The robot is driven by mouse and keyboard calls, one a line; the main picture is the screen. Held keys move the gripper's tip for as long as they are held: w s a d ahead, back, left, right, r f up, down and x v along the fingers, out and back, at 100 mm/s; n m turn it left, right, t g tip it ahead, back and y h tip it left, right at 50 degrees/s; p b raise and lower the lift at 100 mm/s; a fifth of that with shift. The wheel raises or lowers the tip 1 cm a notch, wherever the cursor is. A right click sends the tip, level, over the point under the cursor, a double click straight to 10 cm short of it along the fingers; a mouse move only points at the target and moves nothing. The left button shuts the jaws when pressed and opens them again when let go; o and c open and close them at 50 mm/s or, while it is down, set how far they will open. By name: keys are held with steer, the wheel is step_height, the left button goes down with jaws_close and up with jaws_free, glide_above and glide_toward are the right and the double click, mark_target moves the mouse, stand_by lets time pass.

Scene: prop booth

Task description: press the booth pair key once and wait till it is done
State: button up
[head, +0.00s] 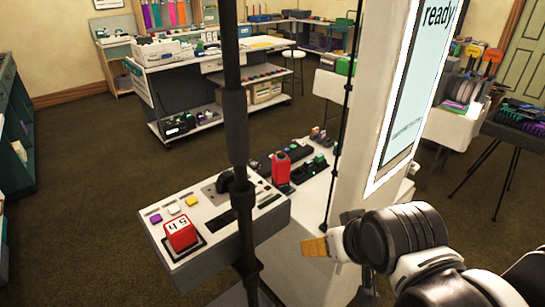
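A white console (222,214) with grey sides stands left of the booth's white pillar (345,150). I cannot tell which is the pair key. The pillar's tilted screen (408,90) reads "ready"; smaller text is unreadable. My gripper (315,247) shows orange-brown tips right of the console, apart from the keys. Its opening cannot be made out, and nothing is seen held in it.
A dark vertical pole (233,80) crosses in front of the console and hides part of it. A red handheld device (281,168) stands upright behind it. A shelf cart (210,80) stands further back. Bare carpet (80,220) lies to the left.

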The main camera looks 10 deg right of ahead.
jaws_close()
stand_by(1.2)
